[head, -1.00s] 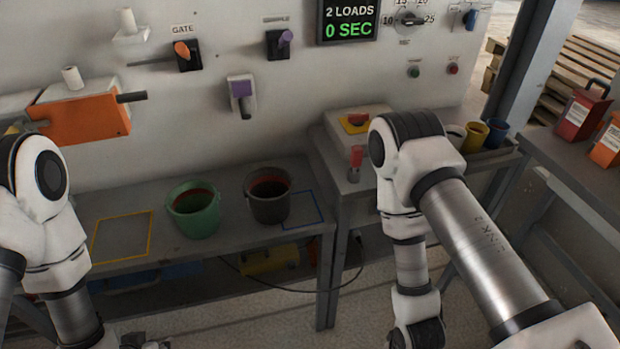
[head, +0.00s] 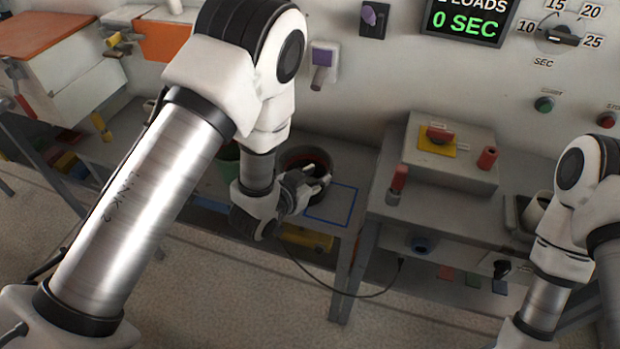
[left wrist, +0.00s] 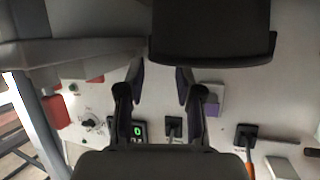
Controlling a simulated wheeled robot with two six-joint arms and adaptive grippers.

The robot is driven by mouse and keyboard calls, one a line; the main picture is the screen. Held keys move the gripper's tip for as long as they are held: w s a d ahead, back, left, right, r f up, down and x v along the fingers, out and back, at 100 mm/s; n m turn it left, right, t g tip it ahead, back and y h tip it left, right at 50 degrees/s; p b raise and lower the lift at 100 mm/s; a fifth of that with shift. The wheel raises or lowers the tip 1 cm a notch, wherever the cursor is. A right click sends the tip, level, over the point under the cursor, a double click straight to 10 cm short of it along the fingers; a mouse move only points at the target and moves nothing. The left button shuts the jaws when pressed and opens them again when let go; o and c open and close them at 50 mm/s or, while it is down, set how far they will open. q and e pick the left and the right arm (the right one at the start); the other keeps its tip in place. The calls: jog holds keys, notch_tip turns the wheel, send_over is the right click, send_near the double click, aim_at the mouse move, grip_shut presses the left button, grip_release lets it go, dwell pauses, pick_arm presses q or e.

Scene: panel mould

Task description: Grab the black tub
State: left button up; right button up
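The black tub (head: 305,158) stands on the low grey bench in the head view, partly hidden by my left gripper. My left gripper (head: 318,178) is at the tub's near side. In the left wrist view, which is upside down, the tub (left wrist: 212,30) fills the top middle, its rim near the fingertips. The two fingers (left wrist: 160,72) are spread apart, and I see wall between them. Whether a finger touches the tub cannot be told. My right arm is at the right edge of the head view; its gripper is out of sight.
A blue outlined square (head: 332,204) is bare on the bench right of the tub. A green bucket (head: 229,153) is mostly hidden behind my left arm. A higher table (head: 400,205) with a red-knobbed box (head: 452,160) stands to the right. A cable (head: 335,291) hangs below.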

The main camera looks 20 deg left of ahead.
aim_at(327, 172)
pick_arm(q)
jog(key=x, duration=0.4)
jog(key=shift+w+d+f+p, duration=0.15)
jog(key=shift+d+p, duration=0.15)
jog(key=shift+a, duration=0.1)
grip_shut()
